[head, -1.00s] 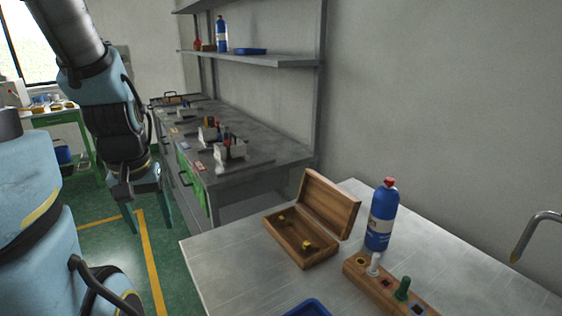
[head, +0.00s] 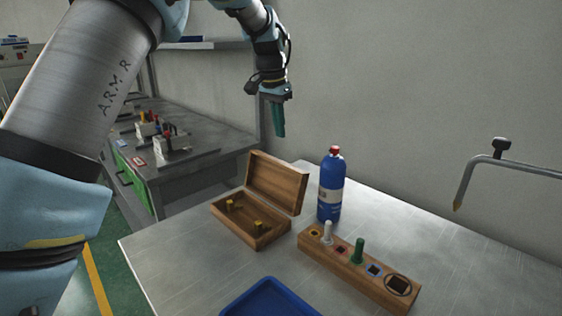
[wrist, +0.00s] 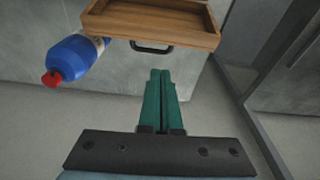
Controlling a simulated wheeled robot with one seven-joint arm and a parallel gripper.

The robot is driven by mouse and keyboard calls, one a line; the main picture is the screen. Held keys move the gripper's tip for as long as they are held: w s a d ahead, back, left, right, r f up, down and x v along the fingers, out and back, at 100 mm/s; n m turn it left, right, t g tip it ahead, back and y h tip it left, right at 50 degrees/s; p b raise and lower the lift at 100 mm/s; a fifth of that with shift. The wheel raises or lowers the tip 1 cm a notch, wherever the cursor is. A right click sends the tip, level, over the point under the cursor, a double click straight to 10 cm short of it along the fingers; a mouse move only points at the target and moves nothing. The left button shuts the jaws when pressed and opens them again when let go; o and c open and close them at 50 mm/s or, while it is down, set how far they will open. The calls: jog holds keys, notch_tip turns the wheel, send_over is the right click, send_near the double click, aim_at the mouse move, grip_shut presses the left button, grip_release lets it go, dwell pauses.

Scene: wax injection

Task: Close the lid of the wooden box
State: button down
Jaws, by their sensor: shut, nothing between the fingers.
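The wooden box (head: 248,232) stands on the metal table with its lid (head: 277,183) raised and leaning back on the far right side. Two small yellow pieces are inside the box. My gripper (head: 279,134) is shut and empty, in the air behind and above the lid in the head view. In the wrist view my gripper's green fingers (wrist: 161,74) are together and point toward the raised lid (wrist: 150,22), whose outer side has a dark handle on the bench edge beyond it or on it; I cannot tell which.
A blue bottle (head: 330,186) with a red cap stands close to the right of the lid. A wooden block (head: 362,275) with pegs and a blue tray (head: 270,300) are nearer. A bent metal pipe (head: 468,180) is at right. The table's right side is clear.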

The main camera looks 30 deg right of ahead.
jog(key=d, duration=0.2)
jog(key=p, duration=0.5)
send_over(278, 180)
jog(key=w+d, duration=0.2)
jog(key=shift+f, duration=3.85)
jog(key=shift+s+d, duration=0.1)
jog(key=shift+d, duration=0.05)
jog(key=shift+f, duration=0.1)
